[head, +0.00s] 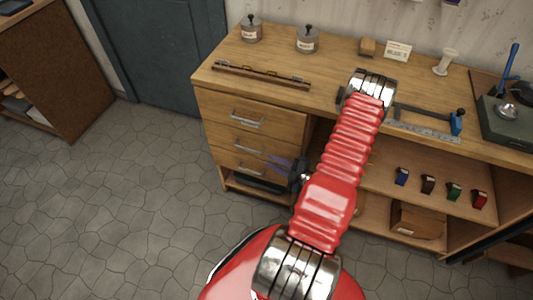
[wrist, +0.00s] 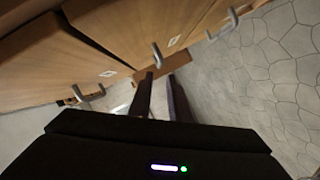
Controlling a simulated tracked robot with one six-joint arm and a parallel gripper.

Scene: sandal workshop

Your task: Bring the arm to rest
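My red arm (head: 345,150) reaches from the bottom of the head view up over the bench edge, then bends back down to the left. My gripper (head: 274,163) hangs in front of the drawer column, close to the lower drawers. In the wrist view my gripper (wrist: 161,80) shows two dark fingers standing apart with a gap between them. I see nothing held in the gap. The drawer fronts (wrist: 105,45) lie beside the fingers on the left, and I cannot tell whether they touch.
The wooden bench (head: 225,75) carries two lidded pots, a long wooden strip (head: 262,75) and a blue-ended clamp frame (head: 430,115). Several small coloured items sit on the shelf (head: 385,180) below. Drawer handles (head: 247,120) stick out. The stone floor (head: 110,210) on the left is clear.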

